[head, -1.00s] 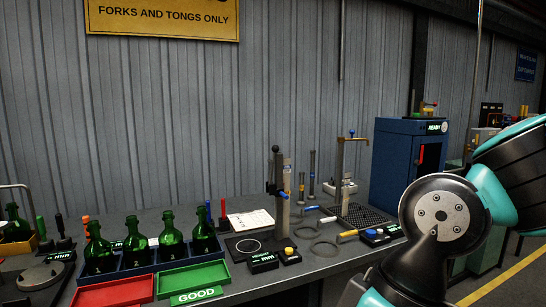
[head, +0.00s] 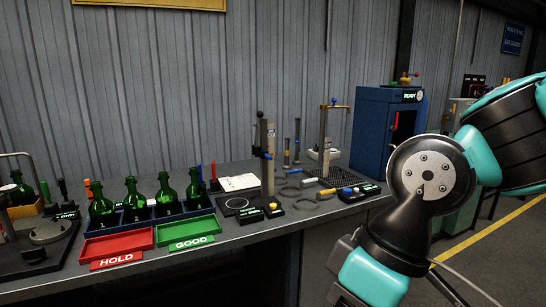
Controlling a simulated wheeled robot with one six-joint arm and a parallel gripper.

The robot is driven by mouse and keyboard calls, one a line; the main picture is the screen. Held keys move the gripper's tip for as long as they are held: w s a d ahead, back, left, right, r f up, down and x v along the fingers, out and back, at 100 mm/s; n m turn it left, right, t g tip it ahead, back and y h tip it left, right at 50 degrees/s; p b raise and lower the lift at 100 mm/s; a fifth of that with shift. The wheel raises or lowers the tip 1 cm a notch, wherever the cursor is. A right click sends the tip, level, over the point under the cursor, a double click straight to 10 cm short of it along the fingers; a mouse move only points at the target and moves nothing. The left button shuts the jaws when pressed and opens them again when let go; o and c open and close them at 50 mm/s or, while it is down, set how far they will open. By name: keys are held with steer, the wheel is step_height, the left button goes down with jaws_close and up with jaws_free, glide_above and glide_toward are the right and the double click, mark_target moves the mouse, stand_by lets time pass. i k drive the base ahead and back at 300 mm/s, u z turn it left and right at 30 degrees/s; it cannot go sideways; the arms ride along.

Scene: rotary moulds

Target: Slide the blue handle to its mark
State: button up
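Several blue parts show in the head view, and I cannot tell for certain which is the task's handle. A small blue part (head: 269,156) sits on the front of a grey upright post gauge (head: 268,171) with a black clamp, mid-bench. A small blue knob (head: 334,101) tops the tall stand at the back. No mark for a handle can be made out. My gripper is out of view; only my arm links show at the right, apart from these parts.
Green bottles stand in a dark blue rack (head: 150,223). A red tray (head: 118,243) and a green tray (head: 187,230) lie in front. Rings and small black boxes (head: 273,210) lie near the bench's front edge. A blue cabinet (head: 376,130) stands at the back right.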

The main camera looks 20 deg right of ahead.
mark_target(263, 154)
steer(key=u, duration=0.55)
steer(key=i, duration=0.9)
steer(key=z, duration=0.25)
